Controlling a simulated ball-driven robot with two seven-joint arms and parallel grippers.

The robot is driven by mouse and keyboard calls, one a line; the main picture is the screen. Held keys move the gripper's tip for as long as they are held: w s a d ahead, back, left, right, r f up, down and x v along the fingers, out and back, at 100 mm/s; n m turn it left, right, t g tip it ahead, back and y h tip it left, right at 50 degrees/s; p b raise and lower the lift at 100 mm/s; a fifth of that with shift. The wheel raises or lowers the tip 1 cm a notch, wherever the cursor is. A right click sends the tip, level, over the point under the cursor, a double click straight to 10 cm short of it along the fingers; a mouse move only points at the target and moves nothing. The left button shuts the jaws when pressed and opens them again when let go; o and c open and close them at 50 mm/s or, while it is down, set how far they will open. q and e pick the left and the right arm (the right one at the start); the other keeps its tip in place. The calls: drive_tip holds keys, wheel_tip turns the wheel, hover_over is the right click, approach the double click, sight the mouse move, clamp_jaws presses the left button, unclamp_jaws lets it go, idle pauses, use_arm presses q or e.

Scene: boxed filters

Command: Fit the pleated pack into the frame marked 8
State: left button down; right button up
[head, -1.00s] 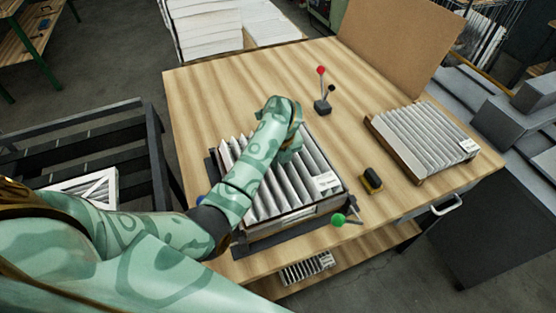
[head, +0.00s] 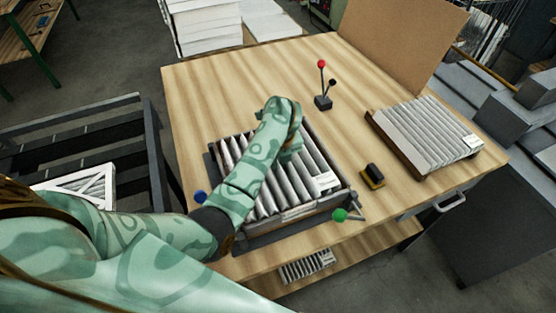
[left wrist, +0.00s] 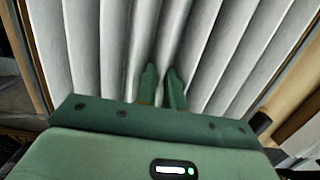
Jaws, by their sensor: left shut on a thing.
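The white-grey pleated pack (head: 312,165) lies within the walls of a dark-edged frame (head: 300,218) near the table's front edge. A white label shows at its right corner; no 8 is readable. My left gripper (head: 290,155) reaches down onto the middle of the pack, its fingers hidden in the head view. In the left wrist view my left gripper's fingers (left wrist: 162,85) are close together, shut on a pleat of the pack (left wrist: 110,45). The arm hides part of the pack and frame. I cannot tell whether the pack is fully seated. My right gripper is not in view.
The frame sits in a dark fixture (head: 262,242) with green (head: 339,215) and blue (head: 200,197) knobs. A second pleated filter (head: 425,135) lies at right. A brush-like block (head: 373,175) and a red-knobbed stand (head: 322,102) are nearby. The table's left back is clear.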

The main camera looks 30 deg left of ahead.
use_arm(q)
drive_tip(key=shift+f+b, duration=0.6)
drive_tip(key=shift+f, duration=0.15)
drive_tip(key=c, duration=1.8)
unclamp_jaws()
drive_tip(key=shift+r, duration=0.15)
wheel_tip(320, 180, up, 4)
drive_tip(key=p, duration=0.4)
drive_tip(key=shift+r, duration=0.15)
drive_tip(key=shift+o, duration=0.4)
